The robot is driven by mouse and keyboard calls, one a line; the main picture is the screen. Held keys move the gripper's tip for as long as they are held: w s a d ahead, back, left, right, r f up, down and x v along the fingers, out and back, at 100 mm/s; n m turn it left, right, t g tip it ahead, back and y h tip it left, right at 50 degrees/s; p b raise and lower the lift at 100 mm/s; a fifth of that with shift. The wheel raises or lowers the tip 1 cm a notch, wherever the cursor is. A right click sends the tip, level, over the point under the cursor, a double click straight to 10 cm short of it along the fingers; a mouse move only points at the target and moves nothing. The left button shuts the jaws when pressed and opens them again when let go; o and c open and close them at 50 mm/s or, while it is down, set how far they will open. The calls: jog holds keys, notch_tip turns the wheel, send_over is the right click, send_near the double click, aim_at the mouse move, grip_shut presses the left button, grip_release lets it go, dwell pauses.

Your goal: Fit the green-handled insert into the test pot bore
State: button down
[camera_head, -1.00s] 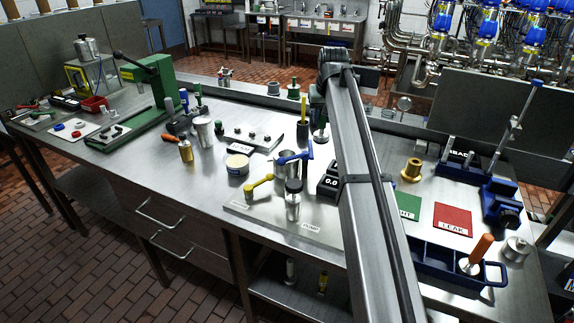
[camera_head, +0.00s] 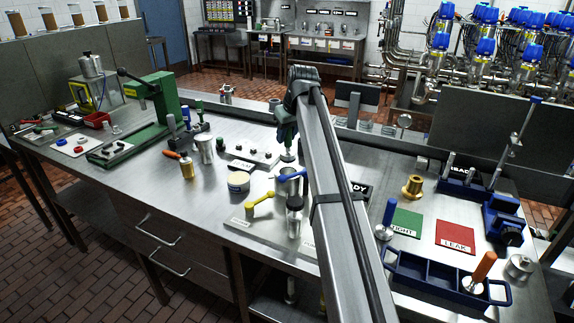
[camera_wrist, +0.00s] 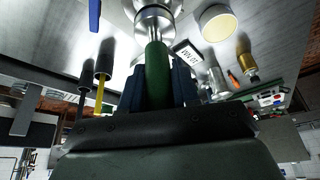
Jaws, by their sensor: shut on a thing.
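My gripper (camera_wrist: 157,92) is shut on the green handle (camera_wrist: 157,70) of the insert and holds it upright. In the head view my gripper (camera_head: 284,128) is partly hidden by my arm; the insert's pale lower end (camera_head: 287,155) hangs over the steel test pot (camera_head: 288,186). In the wrist view the insert's metal flange (camera_wrist: 152,22) lies across the pot's rim and hides the bore. I cannot tell whether the tip has entered the bore. A blue lever (camera_head: 291,176) lies by the pot's top.
A blue-handled insert (camera_head: 387,218) and a blue tray (camera_head: 425,283) are to the right. A yellow-handled piece (camera_wrist: 101,92) stands near my gripper.

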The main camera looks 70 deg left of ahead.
aim_at(288, 152)
jog(key=shift+f, duration=4)
jog(key=shift+f, duration=0.15)
jog(key=c, duration=0.8)
grip_release()
jog(key=v, duration=1.2)
jog(key=shift+w, duration=0.1)
